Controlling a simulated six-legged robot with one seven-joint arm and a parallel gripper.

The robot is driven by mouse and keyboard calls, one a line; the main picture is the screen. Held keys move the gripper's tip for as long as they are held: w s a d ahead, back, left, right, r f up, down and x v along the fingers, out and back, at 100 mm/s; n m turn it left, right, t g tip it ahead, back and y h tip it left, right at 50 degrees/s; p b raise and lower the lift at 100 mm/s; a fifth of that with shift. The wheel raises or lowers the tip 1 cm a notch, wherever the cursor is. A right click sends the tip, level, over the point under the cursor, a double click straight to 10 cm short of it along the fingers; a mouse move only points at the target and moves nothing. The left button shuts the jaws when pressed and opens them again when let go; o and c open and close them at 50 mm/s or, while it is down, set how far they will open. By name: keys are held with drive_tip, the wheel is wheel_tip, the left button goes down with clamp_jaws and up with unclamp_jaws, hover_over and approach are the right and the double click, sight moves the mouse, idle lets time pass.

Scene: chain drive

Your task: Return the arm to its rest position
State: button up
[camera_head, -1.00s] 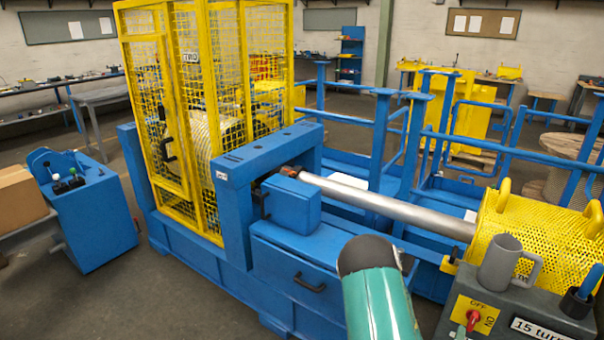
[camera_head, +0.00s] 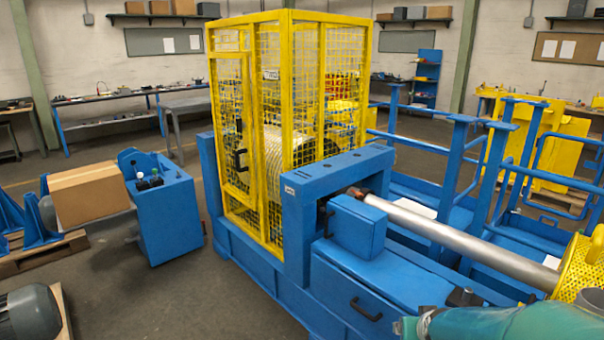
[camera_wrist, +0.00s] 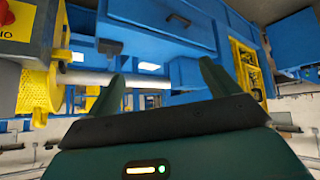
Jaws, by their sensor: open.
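My gripper (camera_wrist: 162,84) shows in the wrist view with its two dark green fingers spread apart. Nothing sits between the fingers. Beyond them are the blue machine and a silver shaft, seen upside down. In the head view a teal link of my arm lies sideways in the lower right corner, in front of the blue machine (camera_head: 285,295). My gripper itself cannot be made out in the head view.
A yellow mesh cage (camera_head: 232,100) stands on the machine, and the silver shaft (camera_head: 455,235) runs right to a yellow perforated guard (camera_head: 580,272). A blue control stand (camera_head: 170,220) and a cardboard box (camera_head: 90,195) are left. Open floor lies between stand and machine.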

drive_tip(key=s+a+r+g+y, duration=0.1)
drive_tip(key=s+a+r, duration=0.4)
drive_tip(key=s, duration=0.4)
drive_tip(key=s+a+r+n+g, duration=0.1)
drive_tip(key=s+a+r, duration=0.5)
drive_tip(key=s, duration=0.3)
drive_tip(key=shift+r+g+y, duration=0.3)
drive_tip(key=shift+r+y, duration=0.1)
drive_tip(key=shift+r, duration=0.45)
drive_tip(key=shift+s+a, duration=0.1)
drive_tip(key=shift+s, duration=0.05)
